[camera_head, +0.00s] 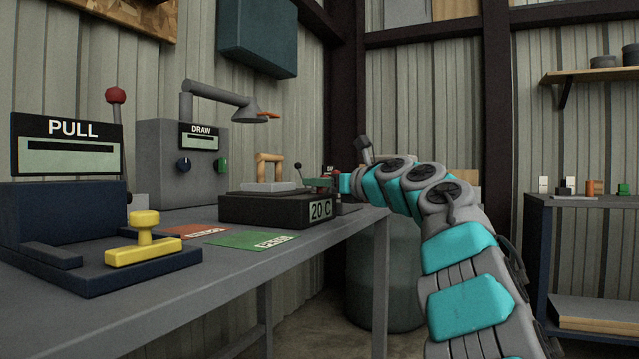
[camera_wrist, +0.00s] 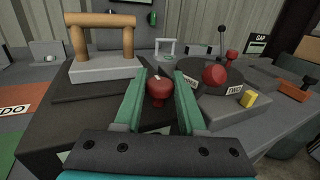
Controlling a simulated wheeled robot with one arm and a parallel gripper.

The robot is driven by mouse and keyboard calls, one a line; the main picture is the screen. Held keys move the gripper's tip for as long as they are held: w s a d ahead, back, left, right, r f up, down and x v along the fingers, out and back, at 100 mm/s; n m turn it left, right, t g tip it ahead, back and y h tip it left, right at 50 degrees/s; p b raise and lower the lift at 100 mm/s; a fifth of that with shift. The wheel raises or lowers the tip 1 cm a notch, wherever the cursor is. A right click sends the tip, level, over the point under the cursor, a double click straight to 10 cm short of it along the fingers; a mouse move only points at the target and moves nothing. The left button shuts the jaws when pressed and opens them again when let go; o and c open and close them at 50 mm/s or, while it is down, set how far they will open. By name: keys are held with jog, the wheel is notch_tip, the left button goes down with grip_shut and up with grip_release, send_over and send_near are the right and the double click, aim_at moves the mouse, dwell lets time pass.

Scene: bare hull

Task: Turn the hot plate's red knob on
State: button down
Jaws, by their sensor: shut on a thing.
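The hot plate (camera_head: 262,209) is a dark box on the bench, with a "20 C" display on the side facing me. It also shows at the left in the wrist view (camera_wrist: 52,125). Its red knob (camera_wrist: 159,90) is round, with a small pale mark near the top, and sits between my fingers in the wrist view. My gripper (camera_wrist: 161,78) is shut on the knob with one green finger on each side. In the head view my gripper (camera_head: 338,184) is at the hot plate's right end, where the knob is mostly hidden.
A grey block with a wooden handle (camera_wrist: 103,68) rests on the hot plate. Right of my fingers stands a round device with red knobs (camera_wrist: 214,75) and a black lever. A "PULL" box (camera_head: 67,145) and yellow handle (camera_head: 145,240) stand at the bench's left. Green card (camera_head: 252,239) lies in front.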

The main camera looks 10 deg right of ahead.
jog(key=shift+m+h, duration=0.3)
jog(key=shift+h, duration=0.1)
jog(key=shift+m+t+h, duration=0.4)
jog(key=shift+t+h, duration=0.1)
jog(key=shift+r+m+t+h+p, duration=0.15)
jog(key=shift+m+t+h+p, duration=0.45)
jog(key=shift+m+h+p, duration=1.05)
jog(key=h+p, duration=0.1)
jog(key=h, duration=0.2)
jog(key=shift+m, duration=0.35)
jog(key=shift+m+h+p, duration=0.3)
jog(key=shift+h+p, duration=0.05)
jog(key=shift+p, duration=0.15)
jog(key=c, duration=0.5)
grip_release()
jog(key=shift+f, duration=0.2)
jog(key=shift+s, duration=0.1)
